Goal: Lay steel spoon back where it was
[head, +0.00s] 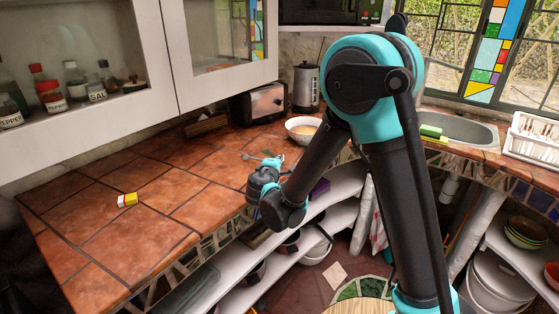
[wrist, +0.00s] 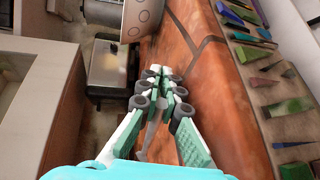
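The steel spoon (head: 247,156) shows in the head view as a thin grey shape at my gripper (head: 275,161), sticking out to its left over the tiled counter. In the wrist view my gripper (wrist: 158,75) has its fingers drawn together, with a narrow grey piece of the spoon (wrist: 149,138) between them. The fingers hide part of the spoon. I cannot tell whether the spoon touches the counter.
A bowl (head: 303,129) stands just beyond my gripper, near a toaster (head: 259,102) and a steel canister (head: 306,86). A small yellow-and-white box (head: 127,200) lies at the left. Tiles between are clear. The mosaic-trimmed counter edge runs beside my arm.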

